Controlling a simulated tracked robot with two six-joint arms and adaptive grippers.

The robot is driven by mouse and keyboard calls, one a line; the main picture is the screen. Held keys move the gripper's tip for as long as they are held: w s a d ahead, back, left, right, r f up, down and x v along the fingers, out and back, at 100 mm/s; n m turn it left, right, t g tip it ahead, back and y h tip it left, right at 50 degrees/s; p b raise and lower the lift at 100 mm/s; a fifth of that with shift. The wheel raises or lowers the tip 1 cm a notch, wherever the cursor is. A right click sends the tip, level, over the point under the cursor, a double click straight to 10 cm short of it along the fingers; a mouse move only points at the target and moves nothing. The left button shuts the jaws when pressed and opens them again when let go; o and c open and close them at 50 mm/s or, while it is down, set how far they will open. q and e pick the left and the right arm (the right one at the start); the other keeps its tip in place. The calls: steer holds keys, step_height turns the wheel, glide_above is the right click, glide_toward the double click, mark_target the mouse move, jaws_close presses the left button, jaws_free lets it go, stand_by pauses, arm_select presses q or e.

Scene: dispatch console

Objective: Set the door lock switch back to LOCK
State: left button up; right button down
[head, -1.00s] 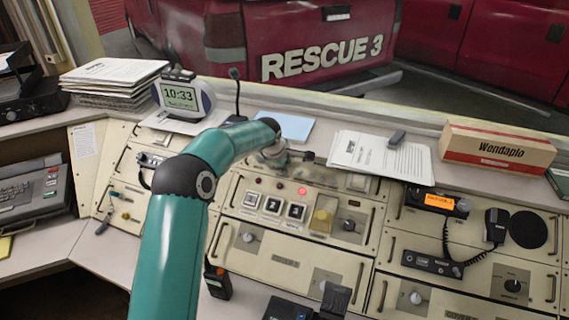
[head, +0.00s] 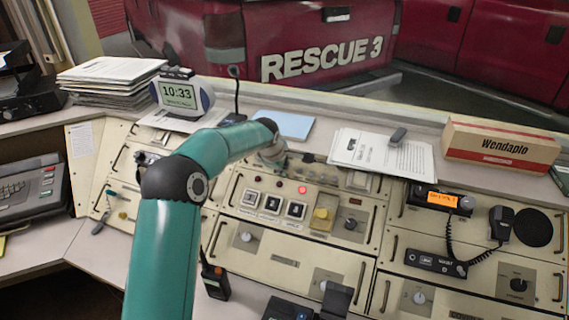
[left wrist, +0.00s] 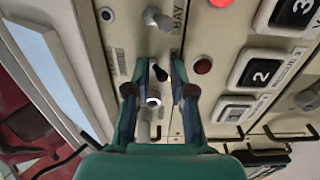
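My left gripper shows in the left wrist view (left wrist: 159,70) with its two teal fingers apart. Between them is a small switch (left wrist: 155,98) with a dark tip and a bright round collar; I see no clear grip on it, and contact is uncertain. Its lettering cannot be read, so I cannot confirm it is the door lock switch or tell its position. In the head view the left gripper (head: 274,157) is over the upper part of the console panel (head: 245,237), largely hidden by my teal arm. My right gripper is not seen.
A pale toggle (left wrist: 157,18) beside a "BAY" label is close to the fingers. A lit red lamp (head: 302,190) and numbered buttons (head: 272,204) are nearby. A clock (head: 181,96), papers (head: 380,157) and a Wendaplo box (head: 499,150) stand along the back ledge.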

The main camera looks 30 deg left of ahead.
arm_select(q)
steer(key=shift+r, duration=0.2)
steer(key=shift+b+v, duration=0.5)
steer(key=shift+v, duration=2.45)
